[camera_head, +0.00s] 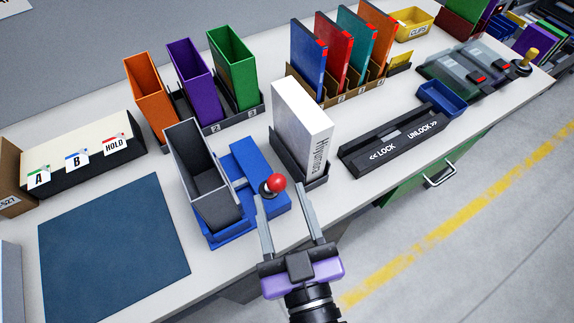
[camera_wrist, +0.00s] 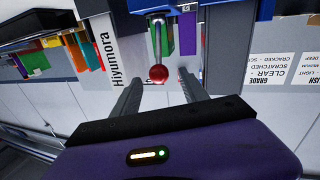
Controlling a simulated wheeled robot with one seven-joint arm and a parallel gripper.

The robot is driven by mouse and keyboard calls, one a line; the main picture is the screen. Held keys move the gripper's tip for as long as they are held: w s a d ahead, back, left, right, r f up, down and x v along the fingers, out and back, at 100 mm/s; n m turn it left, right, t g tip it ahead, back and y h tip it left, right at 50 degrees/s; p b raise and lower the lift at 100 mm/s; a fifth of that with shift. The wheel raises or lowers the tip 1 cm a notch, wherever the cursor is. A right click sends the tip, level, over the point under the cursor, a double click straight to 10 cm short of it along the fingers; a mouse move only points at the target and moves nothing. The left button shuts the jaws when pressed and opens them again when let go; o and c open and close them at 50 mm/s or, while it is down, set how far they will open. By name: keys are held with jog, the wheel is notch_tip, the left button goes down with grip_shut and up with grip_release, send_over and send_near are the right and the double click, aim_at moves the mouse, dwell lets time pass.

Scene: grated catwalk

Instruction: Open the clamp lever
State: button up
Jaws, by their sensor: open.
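The clamp lever (camera_head: 274,184) has a red ball knob and stands at the right part of a blue clamp fixture (camera_head: 245,160) on the bench. A grey open-topped box (camera_head: 195,170) sits in the fixture, left of the lever. My gripper (camera_head: 289,213) is open and empty, with its two fingers pointing towards the fixture. In the wrist view the red knob (camera_wrist: 158,74) on its metal rod shows just beyond the fingertips, between the lines of the two fingers. I see no contact between the fingers and the knob.
A white box lettered Hiyumora (camera_head: 303,125) stands in a dark holder close to the right of the lever. A black lock/unlock slider panel (camera_head: 390,141) lies farther right. A dark blue mat (camera_head: 110,240) lies flat at left. Orange, purple and green bins (camera_head: 233,70) stand behind.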

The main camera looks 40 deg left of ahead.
aim_at(274, 174)
jog(key=p+x, duration=0.1)
jog(key=x, duration=0.6)
jog(key=shift+w+p, duration=0.15)
jog(key=shift+p, duration=0.15)
grip_shut()
jog(key=shift+a+r, duration=0.1)
jog(key=shift+a, duration=0.05)
